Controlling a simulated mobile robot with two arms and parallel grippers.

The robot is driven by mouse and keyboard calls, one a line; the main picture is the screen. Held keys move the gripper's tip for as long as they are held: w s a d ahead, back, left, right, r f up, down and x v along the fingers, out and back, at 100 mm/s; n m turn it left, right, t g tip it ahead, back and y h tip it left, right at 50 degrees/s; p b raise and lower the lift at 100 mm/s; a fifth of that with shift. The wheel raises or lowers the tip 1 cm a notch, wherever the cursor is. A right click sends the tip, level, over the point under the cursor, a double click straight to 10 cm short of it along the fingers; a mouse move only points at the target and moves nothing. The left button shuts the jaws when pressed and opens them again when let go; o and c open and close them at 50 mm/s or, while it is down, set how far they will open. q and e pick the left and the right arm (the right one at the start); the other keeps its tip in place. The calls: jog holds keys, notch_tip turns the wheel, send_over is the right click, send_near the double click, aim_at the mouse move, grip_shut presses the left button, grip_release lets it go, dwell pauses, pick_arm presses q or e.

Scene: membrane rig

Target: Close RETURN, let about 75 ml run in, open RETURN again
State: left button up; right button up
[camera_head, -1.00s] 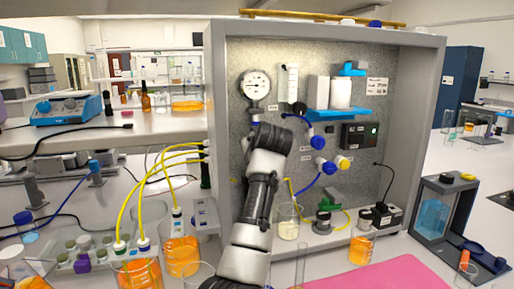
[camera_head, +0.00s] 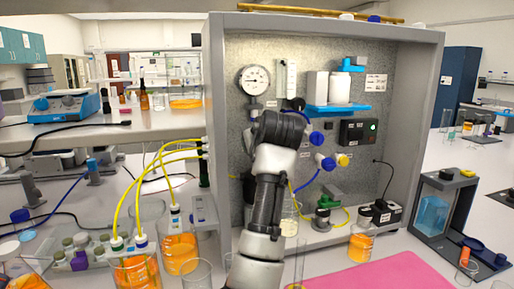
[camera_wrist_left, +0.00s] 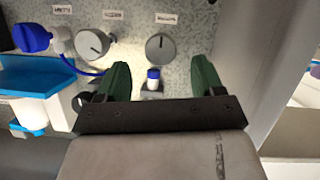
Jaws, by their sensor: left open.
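My left arm rises from the bottom in the head view and hides its own fingertips and part of the panel (camera_head: 240,115). In the left wrist view my left gripper (camera_wrist_left: 160,66) is open and empty, with dark green fingers pointing at the panel. A round grey knob (camera_wrist_left: 160,48) lies just beyond the gap between the fingers, apart from them. A second grey knob (camera_wrist_left: 94,45) and a blue handle (camera_wrist_left: 32,38) sit farther left. The labels near them are too blurred to tell which is RETURN. A beaker of pale liquid (camera_head: 289,227) is partly hidden by the arm.
A gauge (camera_head: 254,80), a blue shelf (camera_head: 336,108) with white containers and blue valve handles (camera_head: 325,163) are on the panel. Orange-filled beakers (camera_head: 178,253) with yellow tubes stand at left, another (camera_head: 361,247) at right. A pink mat (camera_head: 385,275) lies in front.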

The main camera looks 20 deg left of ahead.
pick_arm(q)
jog(key=shift+b+v, duration=0.3)
jog(key=shift+v, duration=2.05)
